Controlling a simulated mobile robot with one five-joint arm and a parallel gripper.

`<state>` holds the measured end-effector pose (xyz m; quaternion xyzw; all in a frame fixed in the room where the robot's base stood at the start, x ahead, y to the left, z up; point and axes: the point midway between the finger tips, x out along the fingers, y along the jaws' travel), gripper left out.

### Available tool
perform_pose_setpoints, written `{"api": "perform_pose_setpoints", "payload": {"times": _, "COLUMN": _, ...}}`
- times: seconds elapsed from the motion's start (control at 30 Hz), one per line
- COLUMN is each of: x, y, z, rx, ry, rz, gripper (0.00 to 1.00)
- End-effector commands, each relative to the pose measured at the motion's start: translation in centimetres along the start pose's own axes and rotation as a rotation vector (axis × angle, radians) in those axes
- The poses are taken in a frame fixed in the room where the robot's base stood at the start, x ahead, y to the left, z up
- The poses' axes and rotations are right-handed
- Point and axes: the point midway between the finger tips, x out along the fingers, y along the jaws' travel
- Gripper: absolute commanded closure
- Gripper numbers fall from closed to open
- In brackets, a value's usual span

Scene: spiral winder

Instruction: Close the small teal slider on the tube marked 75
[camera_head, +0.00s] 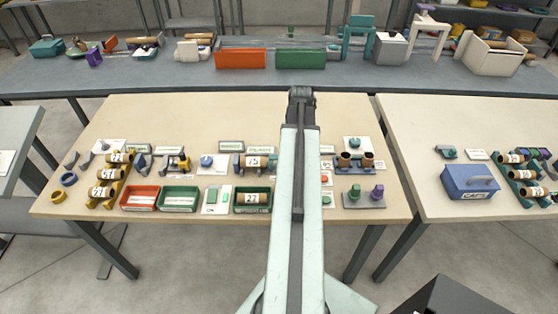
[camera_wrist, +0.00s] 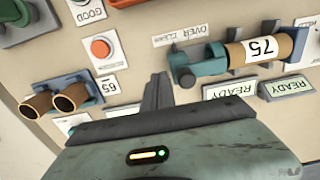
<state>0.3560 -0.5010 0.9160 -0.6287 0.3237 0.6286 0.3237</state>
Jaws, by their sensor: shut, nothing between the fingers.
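The brown tube marked 75 (camera_wrist: 288,46) lies in a teal holder (camera_wrist: 205,66) at the upper right of the wrist view. A small teal block with a round grey-teal end stands at the holder's left part; I cannot tell for sure whether this block is the slider, or how far it stands from the tube. In the head view the tube (camera_head: 254,161) lies left of my arm. My gripper (camera_wrist: 157,88) shows its fingers together and empty, below and left of the holder, apart from it. In the head view my arm hides the fingers.
A red button (camera_wrist: 101,48) and a holder with two brown tube ends (camera_wrist: 70,97) lie left of the fingers in the wrist view. READY labels (camera_wrist: 229,88) lie below the holder. In the head view, red (camera_head: 139,197) and green trays stand along the table's front.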

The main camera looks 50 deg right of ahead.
Motion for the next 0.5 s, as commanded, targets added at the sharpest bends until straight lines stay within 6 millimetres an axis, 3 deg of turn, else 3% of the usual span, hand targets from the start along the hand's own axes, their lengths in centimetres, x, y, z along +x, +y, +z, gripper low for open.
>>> {"api": "perform_pose_setpoints", "payload": {"times": 0.5, "x": -0.01, "y": -0.94, "z": -0.01, "rx": 0.000, "ry": 0.000, "rz": 0.000, "gripper": 1.00}}
